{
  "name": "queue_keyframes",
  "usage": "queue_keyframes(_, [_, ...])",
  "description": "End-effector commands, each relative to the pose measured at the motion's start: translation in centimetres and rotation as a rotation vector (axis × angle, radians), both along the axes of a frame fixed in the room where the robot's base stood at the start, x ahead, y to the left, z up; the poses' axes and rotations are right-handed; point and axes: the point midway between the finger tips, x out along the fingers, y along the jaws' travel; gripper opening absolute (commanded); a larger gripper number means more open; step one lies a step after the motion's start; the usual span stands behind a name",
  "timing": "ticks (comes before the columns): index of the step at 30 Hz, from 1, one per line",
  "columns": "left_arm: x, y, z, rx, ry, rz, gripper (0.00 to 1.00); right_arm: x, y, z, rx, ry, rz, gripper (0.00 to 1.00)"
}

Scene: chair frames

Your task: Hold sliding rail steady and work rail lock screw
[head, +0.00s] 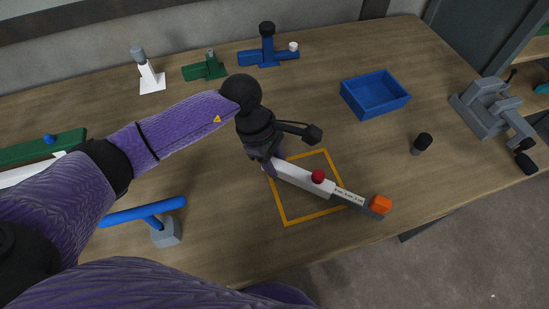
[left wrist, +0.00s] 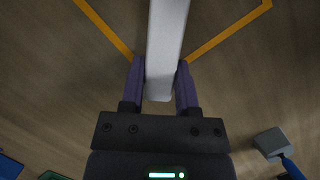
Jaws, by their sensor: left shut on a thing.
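The sliding rail (head: 297,175) is a long white bar with a printed scale toward its right end, lying over an orange square outline (head: 308,219) on the table. A red knob (head: 318,176), apparently the lock screw, stands on its top. A dark part with an orange block (head: 381,204) sticks out at the right end. My left gripper (head: 271,165) is shut on the rail's left end. In the left wrist view, its two purple fingers (left wrist: 160,75) press on both sides of the white bar (left wrist: 166,40). The knob is not in that view, and my right gripper is in neither view.
A blue tray (head: 375,95) stands behind, to the right. A grey vise (head: 488,108) and a black knob-topped piece (head: 421,144) are farther right. A blue T-shaped tool (head: 148,210) is at left. Several small fixtures (head: 208,66) line the back.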

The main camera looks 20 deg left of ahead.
Motion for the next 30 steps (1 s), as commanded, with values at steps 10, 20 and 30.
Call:
queue_keyframes(10, [0.0,0.0,0.0,0.000,0.000,0.000,0.00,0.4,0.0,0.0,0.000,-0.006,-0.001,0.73])
queue_keyframes(20, [0.0,0.0,-0.1,0.000,0.000,0.000,0.00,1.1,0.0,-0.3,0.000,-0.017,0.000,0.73])
queue_keyframes(30, [0.0,0.0,-0.1,0.000,0.001,0.000,0.00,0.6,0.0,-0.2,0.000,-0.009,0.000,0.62])
